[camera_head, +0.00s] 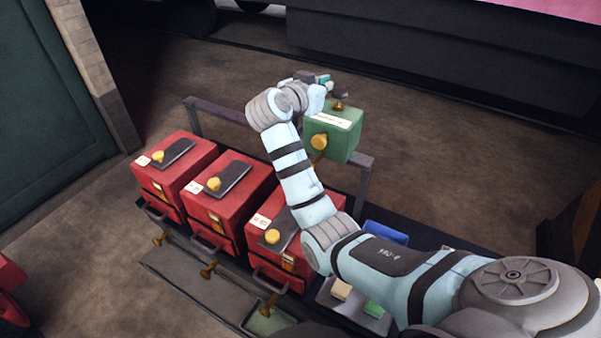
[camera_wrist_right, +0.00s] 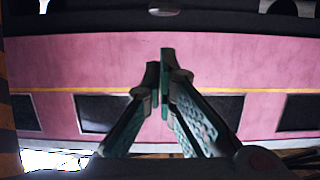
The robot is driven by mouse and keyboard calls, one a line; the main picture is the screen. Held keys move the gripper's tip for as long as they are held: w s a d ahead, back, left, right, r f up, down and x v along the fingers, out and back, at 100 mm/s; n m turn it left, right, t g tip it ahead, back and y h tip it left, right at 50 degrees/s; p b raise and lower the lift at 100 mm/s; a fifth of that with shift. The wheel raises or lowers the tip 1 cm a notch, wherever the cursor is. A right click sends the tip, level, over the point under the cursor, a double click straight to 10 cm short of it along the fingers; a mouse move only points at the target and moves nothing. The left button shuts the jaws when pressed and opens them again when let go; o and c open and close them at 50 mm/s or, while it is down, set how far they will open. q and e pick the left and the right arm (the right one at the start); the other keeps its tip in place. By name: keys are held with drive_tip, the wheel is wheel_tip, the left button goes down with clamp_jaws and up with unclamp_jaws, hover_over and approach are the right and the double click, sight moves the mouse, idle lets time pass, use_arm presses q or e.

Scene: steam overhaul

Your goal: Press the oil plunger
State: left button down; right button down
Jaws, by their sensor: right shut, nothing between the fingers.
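A green box (camera_head: 335,138) with a white label stands at the back rail, with a large brass knob (camera_head: 319,142) on its front. A small brass plunger (camera_head: 339,107) sticks up from its top. My right gripper (camera_head: 336,92) is at the top of the box, close to the plunger; I cannot tell whether it touches it. In the wrist view its teal fingers (camera_wrist_right: 159,70) are together with nothing between them. The plunger does not show in the wrist view. My left gripper is not in view.
Several red boxes (camera_head: 173,172) with brass knobs and handles stand in a row left of my right arm. A dark metal rail (camera_head: 225,121) runs behind them. A blue item (camera_head: 386,232) lies beside my arm. A pink carriage (camera_wrist_right: 240,60) fills the wrist view's background.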

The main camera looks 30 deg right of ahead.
drive_tip(key=shift+f, duration=0.1)
idle(0.4)
